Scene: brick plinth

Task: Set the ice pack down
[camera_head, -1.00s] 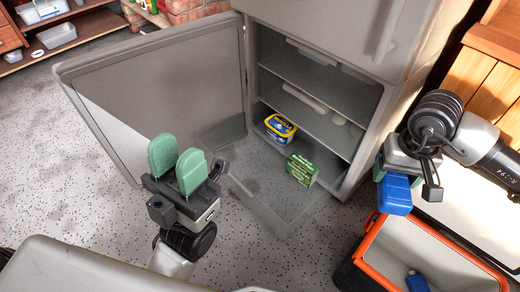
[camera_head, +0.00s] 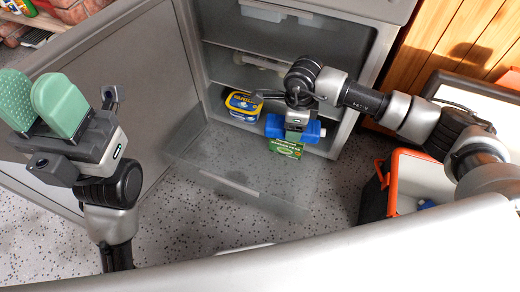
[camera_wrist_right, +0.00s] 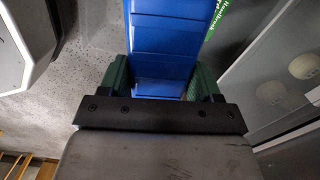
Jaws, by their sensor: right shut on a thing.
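The blue ice pack (camera_head: 313,131) is in my right gripper (camera_head: 294,127), at the front of the open fridge's lower part. In the head view it overlaps the top of a green box (camera_head: 287,150); I cannot tell whether they touch. In the right wrist view the ice pack (camera_wrist_right: 166,45) sits between the green finger pads of my right gripper (camera_wrist_right: 165,80), its far end cut off by the frame. My left gripper (camera_head: 40,105) is at the far left, in front of the fridge door, empty, with its green pads apart.
The open fridge (camera_head: 350,90) has its door (camera_head: 130,70) swung left. A yellow and blue tub (camera_head: 242,105) stands left of the ice pack. A clear pane (camera_head: 240,175) juts out low in front. An orange-rimmed cooler (camera_head: 391,185) with something blue inside stands at the right.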

